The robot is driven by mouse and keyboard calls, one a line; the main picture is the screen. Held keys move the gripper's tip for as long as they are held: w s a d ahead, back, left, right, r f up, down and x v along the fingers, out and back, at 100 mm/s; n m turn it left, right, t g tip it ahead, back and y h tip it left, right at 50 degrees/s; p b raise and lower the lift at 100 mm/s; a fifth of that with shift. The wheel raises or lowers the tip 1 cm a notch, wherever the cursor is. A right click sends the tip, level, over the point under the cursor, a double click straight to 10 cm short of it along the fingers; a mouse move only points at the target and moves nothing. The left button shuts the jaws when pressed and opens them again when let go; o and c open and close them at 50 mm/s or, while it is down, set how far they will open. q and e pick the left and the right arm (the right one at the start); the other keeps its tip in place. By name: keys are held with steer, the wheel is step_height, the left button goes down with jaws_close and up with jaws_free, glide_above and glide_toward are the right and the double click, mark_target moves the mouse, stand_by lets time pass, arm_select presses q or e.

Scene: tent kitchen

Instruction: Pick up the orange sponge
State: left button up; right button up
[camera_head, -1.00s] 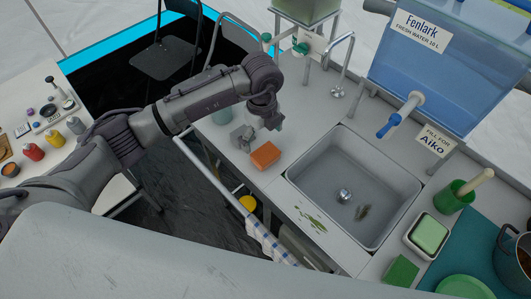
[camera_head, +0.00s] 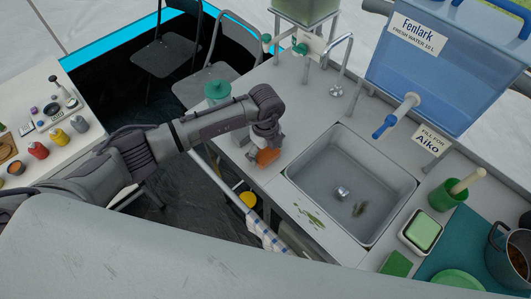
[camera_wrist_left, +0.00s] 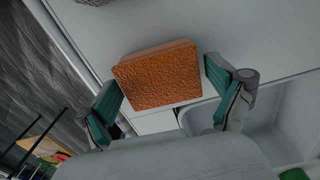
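The orange sponge (camera_head: 267,157) lies on the counter left of the sink, partly hidden by my left gripper (camera_head: 264,146), which is right over it. In the left wrist view the sponge (camera_wrist_left: 158,76) shows its broad rough face and a thin side. My left gripper (camera_wrist_left: 167,98) is open there, one green-padded finger on each side of the sponge. A gap shows on the right; on the left the finger is close to the sponge, and I cannot tell whether they touch. My right gripper is not in view.
The sink basin (camera_head: 348,190) is just right of the sponge, with green scraps (camera_head: 309,214) on the counter in front. A teal-lidded jar (camera_head: 217,91) stands behind my left arm. A rail (camera_head: 228,195) runs along the counter's front edge. The water tank (camera_head: 440,60) stands at the back right.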

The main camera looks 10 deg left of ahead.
mark_target(266, 151)
arm_select(q)
steer(key=c, duration=0.4)
steer(key=shift+c, duration=0.2)
steer(key=shift+r+b, duration=0.3)
steer(key=shift+r, duration=0.3)
step_height(266, 151, up, 3)
steer(key=shift+w+f+b, duration=0.1)
steer(key=shift+f+b, duration=0.05)
steer(key=shift+b, duration=0.45)
steer(key=s+d+r+b, duration=0.2)
steer(key=d+r, duration=0.5)
steer(key=d, duration=0.4)
steer(key=shift+s+d+b, duration=0.25)
steer(key=shift+s+b, duration=0.05)
steer(key=shift+b, duration=0.5)
steer(key=shift+o, duration=0.3)
